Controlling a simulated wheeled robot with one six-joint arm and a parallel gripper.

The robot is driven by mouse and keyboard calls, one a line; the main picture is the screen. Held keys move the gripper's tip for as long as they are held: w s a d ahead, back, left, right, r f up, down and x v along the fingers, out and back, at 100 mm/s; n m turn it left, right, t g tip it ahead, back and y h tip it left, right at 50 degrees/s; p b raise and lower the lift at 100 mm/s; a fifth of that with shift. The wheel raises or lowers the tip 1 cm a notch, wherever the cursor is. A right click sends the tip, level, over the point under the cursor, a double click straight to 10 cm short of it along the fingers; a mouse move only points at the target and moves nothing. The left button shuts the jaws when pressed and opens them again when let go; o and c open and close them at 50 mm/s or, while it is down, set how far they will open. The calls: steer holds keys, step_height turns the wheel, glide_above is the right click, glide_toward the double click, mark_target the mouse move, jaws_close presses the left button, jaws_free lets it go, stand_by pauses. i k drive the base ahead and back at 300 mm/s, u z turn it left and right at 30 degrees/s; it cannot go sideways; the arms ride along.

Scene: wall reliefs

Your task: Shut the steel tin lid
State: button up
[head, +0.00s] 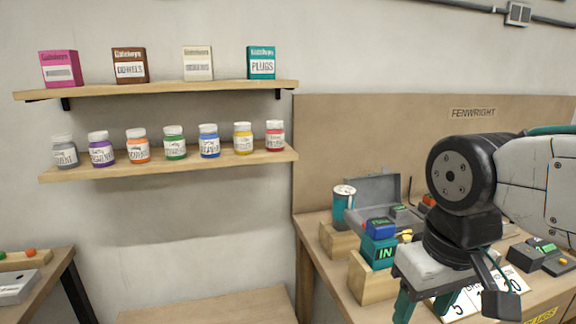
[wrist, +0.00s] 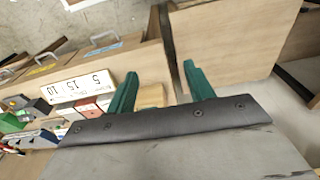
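The steel tin is a grey metal box at the back of the workbench in the head view. Its grey lid (head: 372,188) stands raised at the back, so the tin is open. Its lower part is partly hidden behind a blue block and small items. My gripper (head: 425,303) is in front of the tin and to its right, pointing down over the bench. In the wrist view its two green fingers (wrist: 160,88) are apart with nothing held between them. I cannot make out the tin in the wrist view.
A teal "IN" box (head: 379,252), wooden blocks (head: 371,282) and a teal can (head: 342,208) stand at the bench's left side. A numbered white board (head: 470,300) lies below my gripper. Shelves with jars (head: 174,143) hang at left. Dark boxes (head: 540,255) stand at right.

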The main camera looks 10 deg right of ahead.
mark_target(376, 191)
steer(key=u, duration=0.05)
steer(key=k, duration=1.1)
steer(key=z, duration=0.9)
steer(key=i, duration=1.5)
steer(key=u, duration=0.9)
